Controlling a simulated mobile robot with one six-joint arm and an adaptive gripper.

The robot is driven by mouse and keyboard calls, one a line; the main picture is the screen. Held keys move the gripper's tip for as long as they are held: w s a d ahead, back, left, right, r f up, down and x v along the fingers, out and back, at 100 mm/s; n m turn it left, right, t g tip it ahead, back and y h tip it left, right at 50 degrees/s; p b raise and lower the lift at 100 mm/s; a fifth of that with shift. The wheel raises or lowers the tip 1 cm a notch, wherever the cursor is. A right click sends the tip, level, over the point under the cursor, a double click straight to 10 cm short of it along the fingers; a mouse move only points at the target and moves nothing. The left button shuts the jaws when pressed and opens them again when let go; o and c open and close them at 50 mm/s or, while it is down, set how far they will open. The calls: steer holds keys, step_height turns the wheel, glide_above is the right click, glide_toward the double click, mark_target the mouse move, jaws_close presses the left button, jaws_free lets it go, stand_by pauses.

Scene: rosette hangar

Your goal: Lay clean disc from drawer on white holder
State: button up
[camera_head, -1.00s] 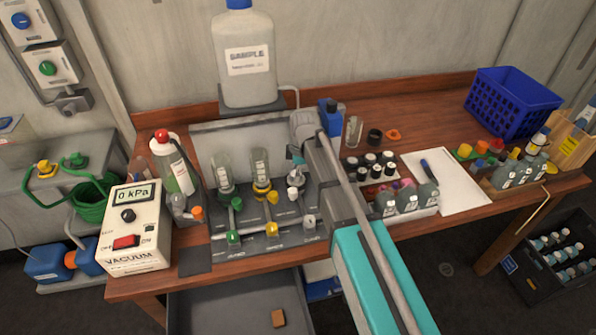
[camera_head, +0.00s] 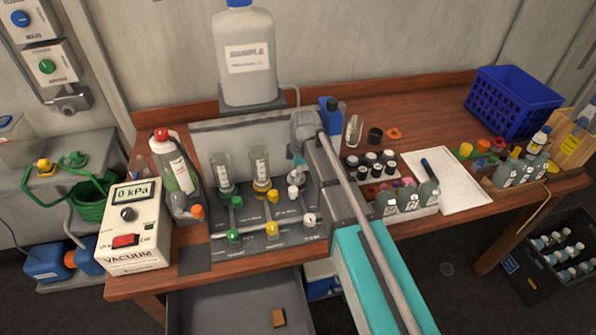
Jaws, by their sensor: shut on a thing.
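My gripper (camera_head: 298,166) is small in the head view, at the right-hand station of the dark manifold (camera_head: 252,212), partly covered by my wrist. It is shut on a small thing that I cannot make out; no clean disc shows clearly. The white holder is at this station, mostly hidden by my gripper, just above a white knob (camera_head: 293,192). I cannot tell whether my gripper touches it.
Glass funnels stand on the green (camera_head: 222,175) and yellow (camera_head: 262,172) stations left of my gripper. A clear glass cup (camera_head: 353,132), a black ring (camera_head: 375,136) and an orange piece (camera_head: 393,134) are to the right. A rack of vials (camera_head: 372,165) stands close to my arm.

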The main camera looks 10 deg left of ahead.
steer(key=o, duration=1)
steer(key=shift+r, duration=0.1)
